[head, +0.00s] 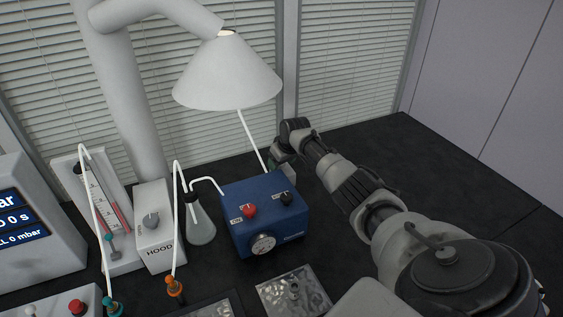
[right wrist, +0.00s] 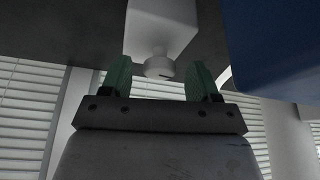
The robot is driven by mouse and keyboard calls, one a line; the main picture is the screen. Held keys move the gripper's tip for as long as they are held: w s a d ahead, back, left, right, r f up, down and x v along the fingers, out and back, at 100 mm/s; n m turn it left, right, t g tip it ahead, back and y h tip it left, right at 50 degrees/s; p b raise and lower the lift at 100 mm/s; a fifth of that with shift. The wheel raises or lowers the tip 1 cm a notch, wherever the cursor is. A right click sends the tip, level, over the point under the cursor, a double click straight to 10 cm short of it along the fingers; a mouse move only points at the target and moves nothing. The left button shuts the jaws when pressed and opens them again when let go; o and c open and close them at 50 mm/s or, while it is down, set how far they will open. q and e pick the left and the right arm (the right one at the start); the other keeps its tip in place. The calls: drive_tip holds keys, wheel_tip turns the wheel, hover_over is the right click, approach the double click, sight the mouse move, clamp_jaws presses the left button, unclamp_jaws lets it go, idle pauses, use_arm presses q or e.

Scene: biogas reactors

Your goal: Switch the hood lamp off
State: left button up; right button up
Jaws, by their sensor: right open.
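The white box labelled HOOD (head: 160,244) stands left of centre in the head view, with a grey knob (head: 151,220) on its sloped top. A white conical hood (head: 228,76) hangs above the bench; its underside is hidden, so I cannot tell if a lamp is lit. My right gripper (head: 274,165) is behind the blue box, to the right of the HOOD box and apart from it. In the right wrist view its green fingers (right wrist: 160,82) are open and empty. A white box (right wrist: 160,22) with a round knob (right wrist: 159,65) shows beyond the fingers, the knob between them in the picture.
The blue box (head: 265,222) with a red knob, a black knob and a gauge stands between my right arm and the HOOD box. A flask (head: 200,226) with white tubing stands between the boxes. The back-right bench is clear.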

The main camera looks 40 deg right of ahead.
drive_tip(key=shift+c, duration=0.8)
drive_tip(key=c, duration=0.8)
drive_tip(key=shift+o, duration=0.2)
